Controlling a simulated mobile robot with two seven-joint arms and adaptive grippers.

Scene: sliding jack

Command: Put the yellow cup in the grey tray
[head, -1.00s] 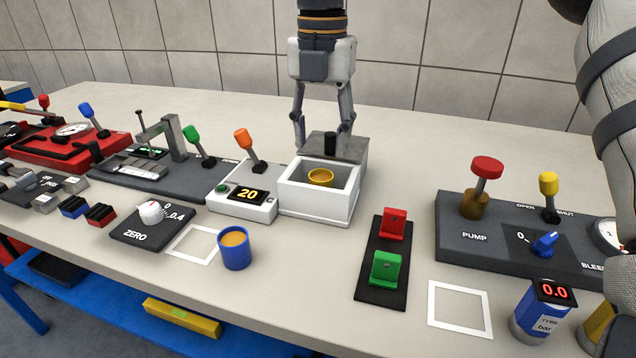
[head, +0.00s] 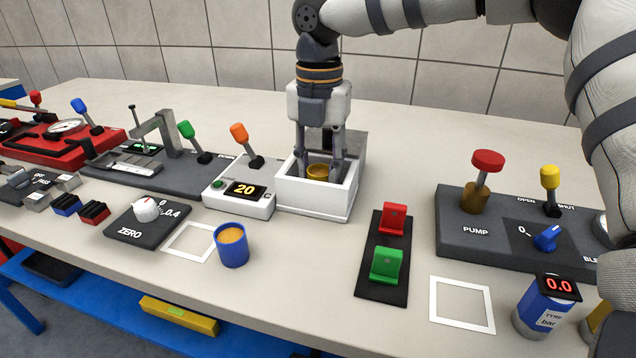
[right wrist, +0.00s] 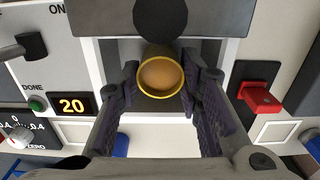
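The yellow cup (head: 318,170) stands inside an open white box (head: 312,199) on the bench. In the right wrist view, its round yellow rim (right wrist: 162,95) faces me, with brownish contents. My right gripper (head: 319,172) reaches down into the box from above. In the right wrist view its fingers (right wrist: 162,84) are apart, one on each side of the cup, with little room between; I see no clear grip. My left gripper is not in view. I cannot pick out the grey tray with certainty; a dark tray (head: 50,268) lies on the blue lower shelf.
A grey lid (head: 352,146) with a black knob stands behind the box opening. The display unit (head: 240,204) with an orange lever adjoins the box at left. A blue cup (head: 232,248) stands in front, and a red-green switch panel (head: 383,285) is at right.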

